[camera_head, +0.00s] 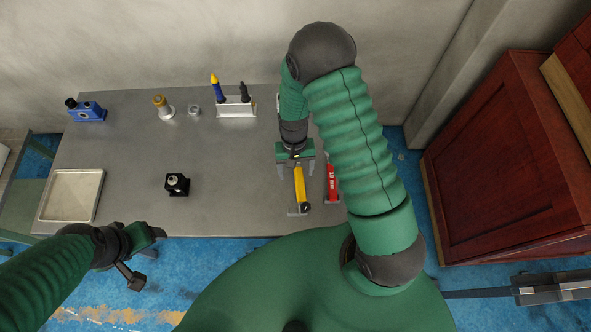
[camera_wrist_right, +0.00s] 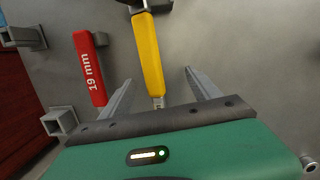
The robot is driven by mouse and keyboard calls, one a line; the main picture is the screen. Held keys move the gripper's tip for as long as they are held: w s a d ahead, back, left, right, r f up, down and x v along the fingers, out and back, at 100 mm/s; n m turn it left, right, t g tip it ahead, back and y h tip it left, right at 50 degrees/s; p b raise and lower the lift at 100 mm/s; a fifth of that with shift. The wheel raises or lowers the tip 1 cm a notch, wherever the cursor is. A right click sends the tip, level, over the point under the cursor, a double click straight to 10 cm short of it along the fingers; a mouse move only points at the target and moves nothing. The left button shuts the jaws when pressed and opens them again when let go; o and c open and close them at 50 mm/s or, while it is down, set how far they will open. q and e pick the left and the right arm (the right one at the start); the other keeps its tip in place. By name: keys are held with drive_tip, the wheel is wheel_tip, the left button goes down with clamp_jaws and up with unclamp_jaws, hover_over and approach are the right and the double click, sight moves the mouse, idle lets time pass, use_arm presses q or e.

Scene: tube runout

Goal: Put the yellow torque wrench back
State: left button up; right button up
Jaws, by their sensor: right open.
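The yellow torque wrench (camera_head: 299,186) lies near the table's front edge, its dark head toward the edge at a grey bracket (camera_head: 293,213). In the right wrist view the yellow wrench (camera_wrist_right: 149,55) runs up from between my fingers to a grey bracket (camera_wrist_right: 161,5) at the top. My right gripper (camera_head: 296,167) is open, with one finger on each side of the wrench's far end; it also shows in the wrist view (camera_wrist_right: 158,77). I cannot tell whether the fingers touch it. My left gripper (camera_head: 150,236) hangs by the front edge; its jaws are unclear.
A red wrench marked 19 mm (camera_head: 332,180) lies close beside the yellow one, with grey brackets (camera_wrist_right: 60,121) at its ends. A black block (camera_head: 177,184), a tray (camera_head: 72,196) and a white rack (camera_head: 236,107) stand further left. A wooden cabinet (camera_head: 500,160) stands right.

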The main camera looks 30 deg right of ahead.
drive_tip(key=shift+w+d+r+p, duration=0.1)
drive_tip(key=shift+w+r+p, duration=0.05)
drive_tip(key=shift+r+p, duration=0.9)
drive_tip(key=shift+w+d+r+p, duration=0.15)
drive_tip(key=shift+r+p, duration=0.5)
drive_tip(key=shift+r, duration=0.65)
drive_tip(key=shift+a, duration=0.1)
drive_tip(key=shift+w+r, duration=0.15)
drive_tip(key=shift+r, duration=0.25)
wheel_tip(320, 180, up, 16)
drive_tip(key=w+b, duration=0.2)
drive_tip(key=b, duration=0.1)
drive_tip(key=s+a+f+n+t+b, duration=0.4)
drive_tip(key=s+f+b, duration=0.3)
drive_tip(key=f+b, duration=0.2)
drive_tip(key=shift+f+n+h, duration=0.4)
drive_tip(key=shift+f, duration=0.2)
drive_tip(key=shift+s+r, duration=0.1)
drive_tip(key=shift+s, duration=0.15)
